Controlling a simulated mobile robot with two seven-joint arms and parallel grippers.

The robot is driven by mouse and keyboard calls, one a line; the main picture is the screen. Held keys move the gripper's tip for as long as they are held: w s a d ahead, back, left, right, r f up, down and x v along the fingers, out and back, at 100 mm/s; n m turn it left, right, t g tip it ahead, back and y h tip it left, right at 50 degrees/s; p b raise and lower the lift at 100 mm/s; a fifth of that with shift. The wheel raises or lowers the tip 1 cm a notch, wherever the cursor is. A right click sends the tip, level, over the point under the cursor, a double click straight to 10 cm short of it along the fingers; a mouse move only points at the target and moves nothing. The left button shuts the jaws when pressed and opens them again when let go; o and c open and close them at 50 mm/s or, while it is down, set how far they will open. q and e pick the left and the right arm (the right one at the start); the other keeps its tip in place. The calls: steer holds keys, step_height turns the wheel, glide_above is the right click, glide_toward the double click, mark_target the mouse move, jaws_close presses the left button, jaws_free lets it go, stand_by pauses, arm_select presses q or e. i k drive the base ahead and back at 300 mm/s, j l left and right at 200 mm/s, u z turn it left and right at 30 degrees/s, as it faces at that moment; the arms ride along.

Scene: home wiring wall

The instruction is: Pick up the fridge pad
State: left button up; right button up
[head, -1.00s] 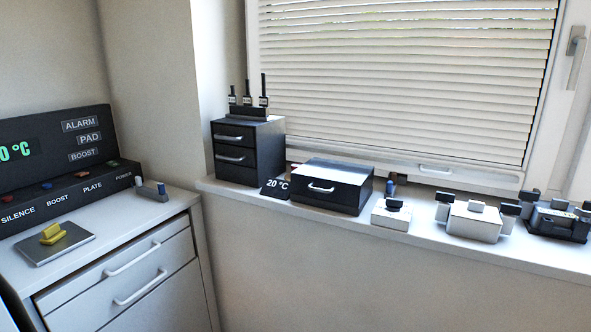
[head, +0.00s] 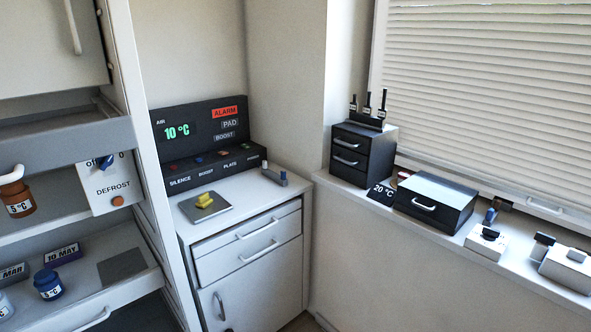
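No label reading fridge pad shows. A flat dark grey square (head: 122,266) lies on the lower pull-out shelf of the open fridge at the left. I cannot tell which of the two is the fridge pad. Neither of my grippers is in view.
The fridge holds a blue-lidded jar (head: 48,284), an orange bottle (head: 18,197) and a defrost box (head: 112,185). The white cabinet (head: 250,262) stands right of it. The windowsill holds a black drawer unit (head: 362,152), a black box (head: 434,202) and small white blocks.

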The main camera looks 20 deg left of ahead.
mark_target(204, 201)
steer(key=i+l, duration=0.1)
steer(key=i, duration=0.55)
steer(key=i+l+u, duration=0.1)
steer(key=i, duration=0.5)
steer(key=u, duration=2.9)
